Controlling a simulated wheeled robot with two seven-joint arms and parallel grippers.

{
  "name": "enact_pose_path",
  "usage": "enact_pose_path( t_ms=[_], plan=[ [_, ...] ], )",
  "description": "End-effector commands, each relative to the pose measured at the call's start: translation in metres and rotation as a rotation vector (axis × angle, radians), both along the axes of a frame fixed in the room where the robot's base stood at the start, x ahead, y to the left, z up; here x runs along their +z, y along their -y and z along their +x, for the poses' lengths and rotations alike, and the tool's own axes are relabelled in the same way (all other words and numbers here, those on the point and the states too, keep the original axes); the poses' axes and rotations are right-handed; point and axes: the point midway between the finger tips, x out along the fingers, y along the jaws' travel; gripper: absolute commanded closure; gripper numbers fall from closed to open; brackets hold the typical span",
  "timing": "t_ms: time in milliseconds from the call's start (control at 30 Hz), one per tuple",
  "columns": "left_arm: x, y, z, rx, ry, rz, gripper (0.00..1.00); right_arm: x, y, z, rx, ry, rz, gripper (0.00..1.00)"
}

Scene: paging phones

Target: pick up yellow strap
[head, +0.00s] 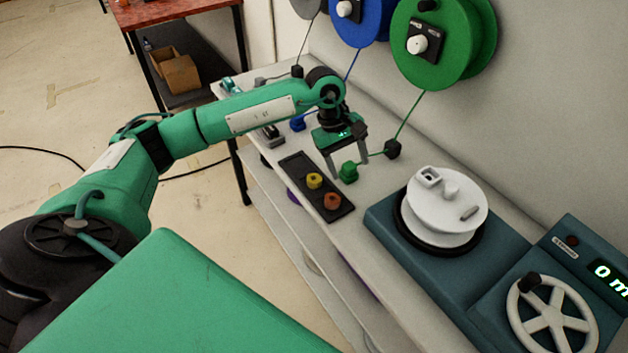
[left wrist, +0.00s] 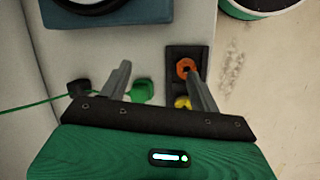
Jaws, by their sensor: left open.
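The yellow strap (head: 314,181) is a small coiled piece in a black tray (head: 292,164) on the bench. In the left wrist view it (left wrist: 181,102) is partly hidden by one of my fingers. My left gripper (head: 348,167) is open and empty, pointing down over the bench to the right of the yellow strap. Its two fingers (left wrist: 156,67) straddle the space over a green piece (left wrist: 142,90) in the left wrist view. My right gripper is not in view.
An orange coiled piece (head: 332,201) shares the tray. The green piece (head: 349,172) lies beside the tray, near a black block (head: 393,149) on a green line. A white reel (head: 446,207) on a teal base stands to the right. Spools hang on the wall behind.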

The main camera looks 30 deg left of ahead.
Motion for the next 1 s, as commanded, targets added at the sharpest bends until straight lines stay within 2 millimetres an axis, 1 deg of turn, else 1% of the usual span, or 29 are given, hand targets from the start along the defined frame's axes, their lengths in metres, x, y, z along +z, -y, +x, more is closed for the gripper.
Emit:
enact_pose_path(
  t_ms=[33,100,200,300,367,533,700,800,867,1000],
  plan=[
    [0.005,-0.026,0.005,-0.01,0.0,0.091,0.37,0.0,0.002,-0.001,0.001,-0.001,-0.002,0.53],
    [0.011,-0.056,0.007,-0.026,-0.011,0.195,0.37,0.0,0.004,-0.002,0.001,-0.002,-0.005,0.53],
    [0.018,-0.083,0.007,-0.037,-0.026,0.292,0.37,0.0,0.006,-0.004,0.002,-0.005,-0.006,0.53],
    [0.019,-0.096,0.007,-0.043,-0.039,0.336,0.37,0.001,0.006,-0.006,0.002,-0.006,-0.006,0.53],
    [0.013,-0.099,0.006,-0.043,-0.043,0.345,0.37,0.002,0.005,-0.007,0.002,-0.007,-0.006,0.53],
    [-0.019,-0.098,0.005,-0.044,-0.047,0.343,0.37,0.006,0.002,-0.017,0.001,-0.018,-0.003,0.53],
    [-0.049,-0.098,0.006,-0.044,-0.045,0.343,0.37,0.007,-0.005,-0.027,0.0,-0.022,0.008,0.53],
    [-0.06,-0.098,0.006,-0.043,-0.043,0.343,0.37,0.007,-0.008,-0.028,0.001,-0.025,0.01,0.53],
    [-0.063,-0.098,0.006,-0.043,-0.042,0.342,0.37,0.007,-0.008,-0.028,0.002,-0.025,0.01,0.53],
    [-0.074,-0.098,0.006,-0.043,-0.044,0.341,0.37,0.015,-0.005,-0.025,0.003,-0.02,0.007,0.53]
  ],
)
